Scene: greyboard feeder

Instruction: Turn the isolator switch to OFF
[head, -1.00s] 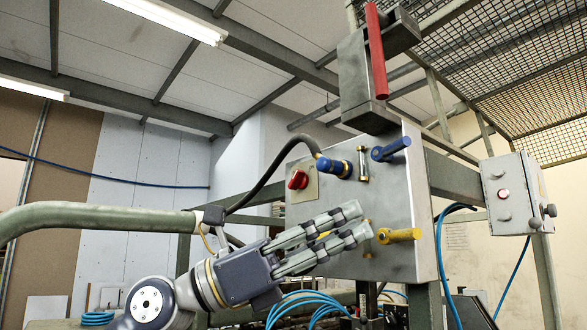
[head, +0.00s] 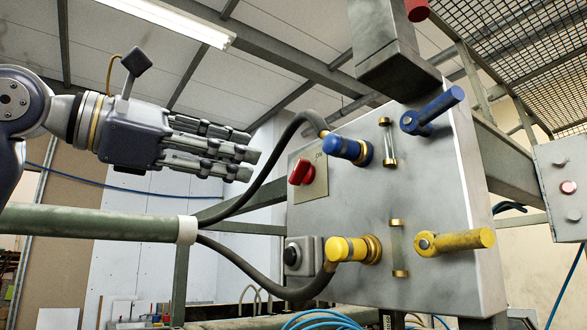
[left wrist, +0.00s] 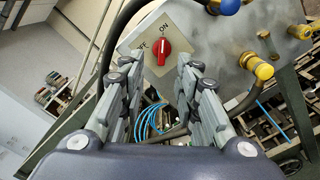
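The isolator switch is a red knob (head: 301,171) on a pale plate (head: 318,184) at the left edge of the grey panel. In the left wrist view the red knob (left wrist: 157,52) stands between and beyond my fingertips, its white mark toward the ON label; the other label, at its left, is partly covered. My left gripper (head: 250,156) is left of the panel, its fingers pointing right toward the knob. The left wrist view shows its fingers (left wrist: 160,72) spread apart, with nothing between them. A gap separates it from the knob. My right gripper is out of view.
Blue (head: 347,147) and yellow (head: 350,249) connectors with black hoses lie right of and below the knob. Blue (head: 433,110) and yellow (head: 456,242) handles stick out farther right. A green pipe (head: 90,222) runs below my left gripper.

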